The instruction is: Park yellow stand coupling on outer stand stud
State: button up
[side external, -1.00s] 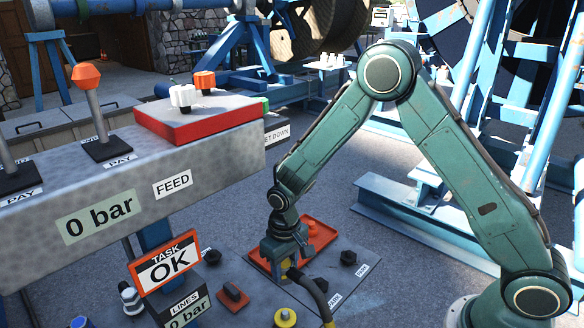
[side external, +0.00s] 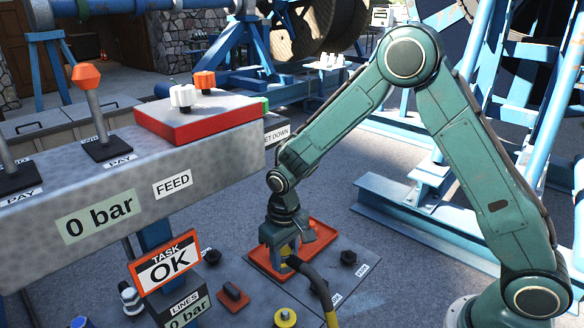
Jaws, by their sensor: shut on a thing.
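My gripper (side external: 284,246) points down over the red tray on the grey panel and is shut on the yellow coupling (side external: 287,251). Only a little of the yellow shows between the jaws. A black hose (side external: 312,276) runs from the coupling down to the right, with a yellow part near its lower end. A black stud or knob (side external: 348,257) stands on the panel to the right of the gripper. I cannot tell which stud is the outer stand stud, or whether the coupling touches anything below.
The red tray (side external: 323,232) lies behind the gripper. A "TASK OK" sign (side external: 165,262) stands to the left. The grey console (side external: 130,180) rises at left.

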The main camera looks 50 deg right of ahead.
jog(key=shift+w+d+f, duration=0.15)
jog(key=shift+w+d, duration=0.1)
jog(key=shift+d, duration=0.25)
jog(key=w+d+f+m, duration=0.1)
jog(key=d+f+m, duration=0.15)
jog(key=d, duration=0.55)
jog(key=w+d+f+m, duration=0.1)
jog(key=w+d+f, duration=0.15)
jog(key=d, duration=0.55)
jog(key=m, duration=0.3)
send_over(350, 253)
jog(key=shift+n, duration=0.25)
notch_tip(350, 253, down, 5)
jog(key=shift+d+r, duration=0.1)
jog(key=shift+r, duration=0.05)
jog(key=shift+f, duration=4.4)
jog(key=shift+f, duration=0.45)
jog(key=o, duration=1.2)
